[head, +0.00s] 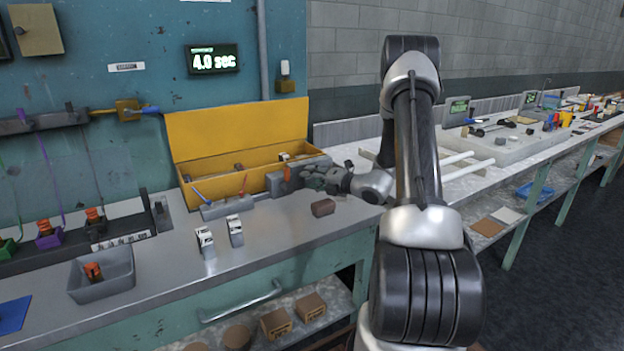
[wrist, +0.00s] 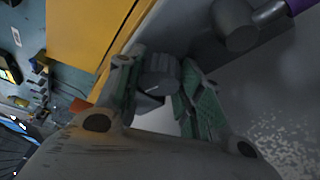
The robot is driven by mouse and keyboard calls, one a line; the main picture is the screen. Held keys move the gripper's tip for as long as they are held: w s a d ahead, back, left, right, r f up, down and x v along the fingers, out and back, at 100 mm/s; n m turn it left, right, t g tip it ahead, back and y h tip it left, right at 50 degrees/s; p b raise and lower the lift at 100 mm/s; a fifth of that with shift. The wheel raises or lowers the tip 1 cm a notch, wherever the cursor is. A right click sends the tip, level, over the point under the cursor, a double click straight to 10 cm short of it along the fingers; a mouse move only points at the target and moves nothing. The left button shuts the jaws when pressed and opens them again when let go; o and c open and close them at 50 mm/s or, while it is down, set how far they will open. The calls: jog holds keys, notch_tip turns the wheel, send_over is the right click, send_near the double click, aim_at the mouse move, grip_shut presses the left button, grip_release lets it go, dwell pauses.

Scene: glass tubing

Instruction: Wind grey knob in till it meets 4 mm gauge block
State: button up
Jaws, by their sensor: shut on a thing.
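The grey knob (wrist: 158,74) is a ribbed cylinder with a pale line on its face, in the middle of the wrist view. My gripper (wrist: 161,94) has its green-padded fingers on either side of the knob and is shut on it. In the head view my gripper (head: 322,178) is at the right end of a low grey fixture (head: 281,181) in front of the yellow box, and the knob is hidden behind the fingers. I cannot make out the 4 mm gauge block or any gap beside it.
A second grey cylinder (wrist: 235,22) with a purple end is close by. The yellow box (head: 235,130) stands open behind. A brown block (head: 323,207) and two white-labelled pieces (head: 205,242) (head: 235,230) are on the bench. A grey bin (head: 103,284) stands left. The bench front is mostly clear.

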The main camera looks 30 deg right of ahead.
jog(key=shift+d, duration=0.1)
dwell(0.3)
jog(key=o, duration=1)
jog(key=v, duration=1.2)
